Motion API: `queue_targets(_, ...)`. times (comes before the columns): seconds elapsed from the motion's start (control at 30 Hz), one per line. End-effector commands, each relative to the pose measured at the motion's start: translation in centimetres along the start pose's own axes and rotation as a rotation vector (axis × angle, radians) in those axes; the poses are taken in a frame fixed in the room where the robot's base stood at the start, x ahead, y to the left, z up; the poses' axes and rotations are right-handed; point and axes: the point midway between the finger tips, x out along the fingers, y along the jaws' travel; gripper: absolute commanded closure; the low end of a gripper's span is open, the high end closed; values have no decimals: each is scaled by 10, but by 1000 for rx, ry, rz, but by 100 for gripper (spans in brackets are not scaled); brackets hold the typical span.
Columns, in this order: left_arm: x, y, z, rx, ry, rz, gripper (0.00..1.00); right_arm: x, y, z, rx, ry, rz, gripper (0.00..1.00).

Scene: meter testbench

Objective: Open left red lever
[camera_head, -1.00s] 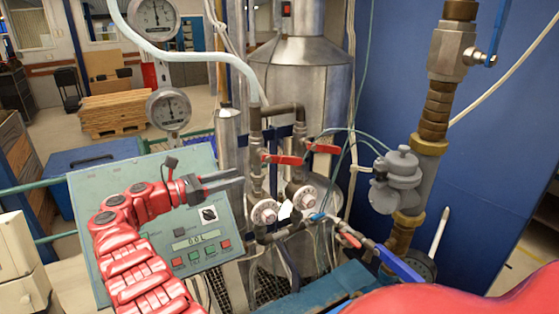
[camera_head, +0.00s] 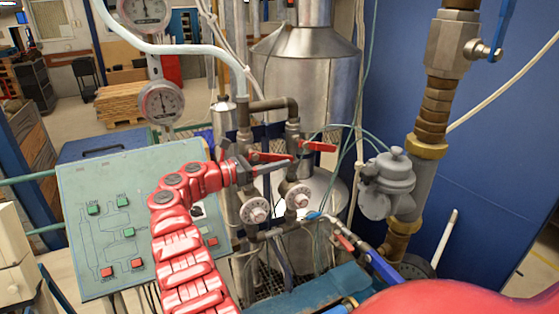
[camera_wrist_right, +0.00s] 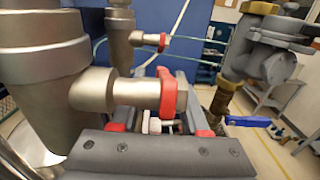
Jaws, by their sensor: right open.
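The left red lever (camera_head: 268,157) sits on the left upright pipe in the head view. My right gripper (camera_head: 284,163) reaches it from the left, with its grey fingers overlapping the lever. In the right wrist view the near red lever (camera_wrist_right: 167,92) sits at the end of a metal valve stem, in line with the gap between the fingers of my open right gripper (camera_wrist_right: 165,82). I cannot tell whether a finger touches the lever. The second red lever (camera_head: 320,146) is farther right; it also shows beyond in the wrist view (camera_wrist_right: 163,42). My left gripper is not in view.
A green control panel (camera_head: 125,225) stands behind my right arm. Two round dials (camera_head: 253,210) sit below the levers. A grey meter (camera_head: 388,185) on a thick brass pipe stands to the right. A hose (camera_head: 160,46) and thin cables run around the pipes.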

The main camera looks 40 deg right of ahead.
Motion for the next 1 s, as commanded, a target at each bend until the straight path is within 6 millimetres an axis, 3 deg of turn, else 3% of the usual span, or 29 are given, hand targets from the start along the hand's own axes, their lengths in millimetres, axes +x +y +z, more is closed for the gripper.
queue_targets(0.13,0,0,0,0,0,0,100,0,0,0,0,0,0,57)
queue_targets(0.33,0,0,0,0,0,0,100,0,0,0,0,0,0,93)
queue_targets(0.4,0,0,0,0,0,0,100,0,0,0,0,0,0,100)
queue_targets(1.0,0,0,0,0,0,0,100,0,0,0,0,0,0,100)
